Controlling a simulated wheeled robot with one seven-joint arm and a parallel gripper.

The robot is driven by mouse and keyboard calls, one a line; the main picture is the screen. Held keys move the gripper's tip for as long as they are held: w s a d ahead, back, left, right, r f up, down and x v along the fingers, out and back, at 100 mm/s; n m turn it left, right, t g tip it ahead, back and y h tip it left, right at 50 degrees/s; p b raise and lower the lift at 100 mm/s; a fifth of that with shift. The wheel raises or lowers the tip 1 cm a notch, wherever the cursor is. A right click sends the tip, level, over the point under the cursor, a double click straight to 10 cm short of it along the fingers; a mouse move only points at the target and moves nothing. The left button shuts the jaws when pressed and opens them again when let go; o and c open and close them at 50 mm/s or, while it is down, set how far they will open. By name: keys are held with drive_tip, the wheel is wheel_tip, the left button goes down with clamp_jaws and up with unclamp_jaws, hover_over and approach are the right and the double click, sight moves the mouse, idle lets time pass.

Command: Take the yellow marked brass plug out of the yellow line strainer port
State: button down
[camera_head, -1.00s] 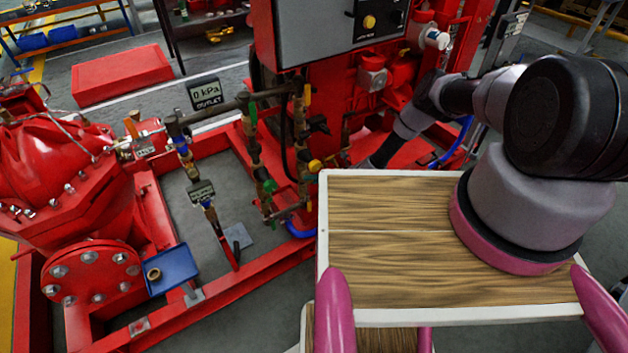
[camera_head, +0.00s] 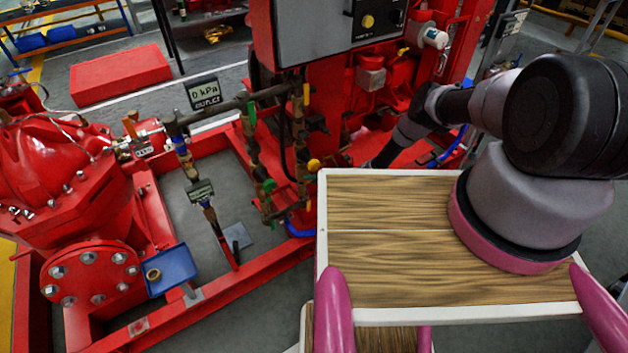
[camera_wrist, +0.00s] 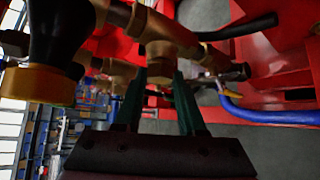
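In the wrist view, my gripper (camera_wrist: 158,76) points at a brass fitting (camera_wrist: 165,36) on a pipe run, with its two dark green fingers apart. The lower brass end of this fitting shows between the fingertips. I cannot tell whether the fingers touch it, and I make out no yellow mark on it. A black part with a yellow end (camera_wrist: 40,85) sits close on the left. In the head view, a yellow round part (camera_head: 314,165) shows on the pipework beyond the table. My gripper's fingers are hidden there behind the skid equipment.
A blue tray (camera_head: 170,271) with a brass ring (camera_head: 153,274) stands at the lower left of the skid. A wood-topped table (camera_head: 390,265) is in front. In the wrist view, a blue hose (camera_wrist: 270,115) and black pipe (camera_wrist: 240,27) lie close on the right.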

drive_tip(key=n+h, duration=0.1)
drive_tip(key=n+t+h, duration=0.1)
drive_tip(key=h, duration=0.1)
drive_tip(key=n+h, duration=0.1)
drive_tip(key=shift+s+a+r, duration=0.15)
drive_tip(key=shift+a+r, duration=0.15)
drive_tip(key=shift+r, duration=0.05)
idle(0.3)
drive_tip(key=t+h, duration=0.1)
drive_tip(key=n+t+h, duration=0.1)
drive_tip(key=h, duration=0.1)
drive_tip(key=n+h, duration=0.1)
drive_tip(key=shift+s+a+r+t, duration=0.1)
drive_tip(key=shift+s+a+t, duration=0.1)
drive_tip(key=shift+a+t, duration=0.15)
